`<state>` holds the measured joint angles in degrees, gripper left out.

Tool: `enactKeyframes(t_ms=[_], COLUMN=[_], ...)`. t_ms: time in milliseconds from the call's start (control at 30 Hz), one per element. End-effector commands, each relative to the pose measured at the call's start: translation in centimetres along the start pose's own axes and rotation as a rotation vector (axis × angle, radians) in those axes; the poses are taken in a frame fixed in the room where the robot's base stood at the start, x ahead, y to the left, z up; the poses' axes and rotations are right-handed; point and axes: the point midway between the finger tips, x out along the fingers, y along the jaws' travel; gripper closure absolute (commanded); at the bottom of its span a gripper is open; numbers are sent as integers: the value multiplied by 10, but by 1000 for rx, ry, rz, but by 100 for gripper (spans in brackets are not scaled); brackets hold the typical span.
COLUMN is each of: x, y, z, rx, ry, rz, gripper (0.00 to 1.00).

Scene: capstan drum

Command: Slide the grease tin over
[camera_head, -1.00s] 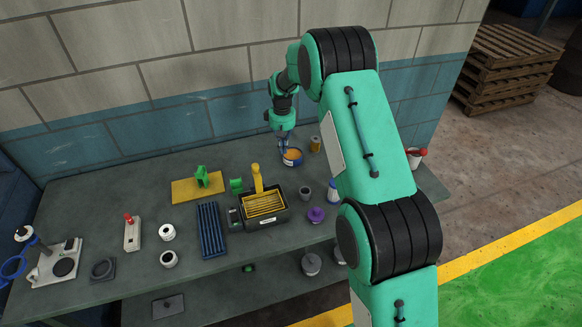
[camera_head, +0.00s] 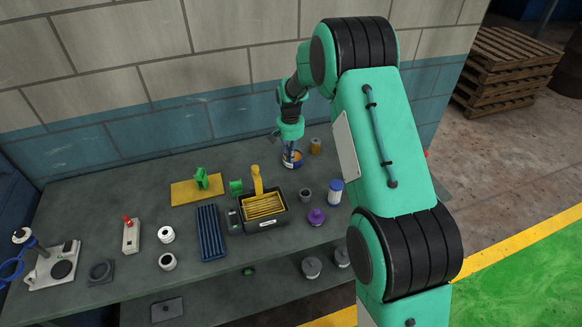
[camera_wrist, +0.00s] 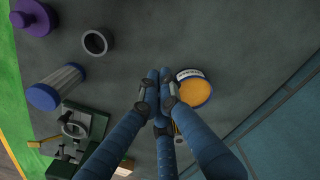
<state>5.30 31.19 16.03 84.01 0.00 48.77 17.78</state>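The grease tin (camera_wrist: 194,90) is a short round tin with orange-yellow grease on top and a blue and white side. In the head view the tin (camera_head: 296,160) stands near the back of the workbench, partly covered by my gripper. My gripper (camera_wrist: 160,76) has its blue fingertips drawn together with nothing seen between them. In the wrist view they are just left of the tin, close beside its labelled side; I cannot tell whether they touch it. My gripper also shows in the head view (camera_head: 287,160), low at the tin.
An amber jar (camera_head: 315,146) stands right of the tin. A blue and white cylinder (camera_head: 335,192), a grey ring (camera_head: 305,195) and a purple knobbed piece (camera_head: 316,217) stand nearer the front. A black box with yellow slats (camera_head: 264,206) lies left. The wall (camera_head: 180,128) borders the bench's back.

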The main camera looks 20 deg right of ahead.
Motion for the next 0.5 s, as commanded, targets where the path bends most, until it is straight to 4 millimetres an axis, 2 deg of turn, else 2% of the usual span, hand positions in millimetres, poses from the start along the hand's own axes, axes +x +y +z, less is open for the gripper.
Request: enactKeyframes(t_ms=[267,500], x=[13,42], y=[0,0], z=[0,0], rx=[-1,-1], ry=[-1,-2], rz=[0,1], gripper=[100,100])
